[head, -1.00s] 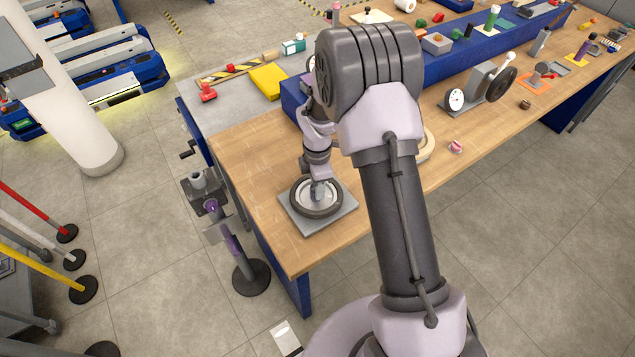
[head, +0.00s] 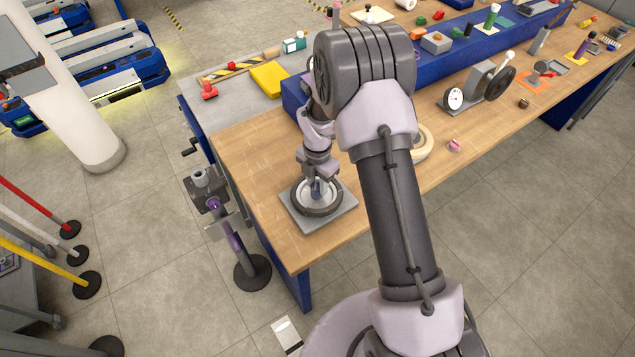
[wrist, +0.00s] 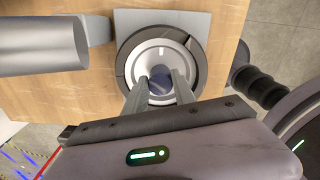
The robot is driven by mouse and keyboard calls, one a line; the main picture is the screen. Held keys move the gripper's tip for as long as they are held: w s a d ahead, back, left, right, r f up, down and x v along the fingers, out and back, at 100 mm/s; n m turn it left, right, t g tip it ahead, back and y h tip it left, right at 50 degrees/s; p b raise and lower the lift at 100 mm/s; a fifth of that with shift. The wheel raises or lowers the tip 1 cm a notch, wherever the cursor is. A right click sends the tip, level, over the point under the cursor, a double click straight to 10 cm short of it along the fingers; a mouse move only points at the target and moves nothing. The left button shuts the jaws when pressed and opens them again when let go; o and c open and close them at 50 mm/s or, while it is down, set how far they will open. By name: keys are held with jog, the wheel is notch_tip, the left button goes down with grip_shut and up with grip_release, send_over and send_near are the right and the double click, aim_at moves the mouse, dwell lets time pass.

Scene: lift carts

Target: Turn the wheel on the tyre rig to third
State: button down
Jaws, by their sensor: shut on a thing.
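The tyre rig is a small dark-rimmed wheel (head: 334,206) with a pale face, lying flat on a square grey base plate (head: 345,219) near the table's front left corner. In the wrist view the wheel (wrist: 193,50) shows a white mark at the top of its pale face. My gripper (wrist: 160,88) reaches down over the wheel's middle, its two fingers on either side of a dark bluish hub. It is shut on that hub. The head view shows my gripper (head: 317,190) from behind, with the hub mostly hidden.
The wooden table (head: 245,165) is bare around the plate. A blue riser (head: 295,100) stands behind my arm. A gauge rig with a black handwheel (head: 498,83) is further right. A purple-and-grey stand (head: 236,240) is on the floor beside the table's left edge.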

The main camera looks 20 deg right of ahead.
aim_at(317, 185)
dwell(0.4)
jog(key=c, duration=1)
grip_release()
jog(key=shift+c, duration=0.2)
notch_tip(317, 185, up, 4)
jog(key=shift+w+f+p, duration=0.1)
jog(key=shift+f+p, duration=0.15)
jog(key=shift+p, duration=0.15)
jog(key=s+r, duration=0.1)
jog(key=s, duration=1.5)
jog(key=shift+r, duration=0.25)
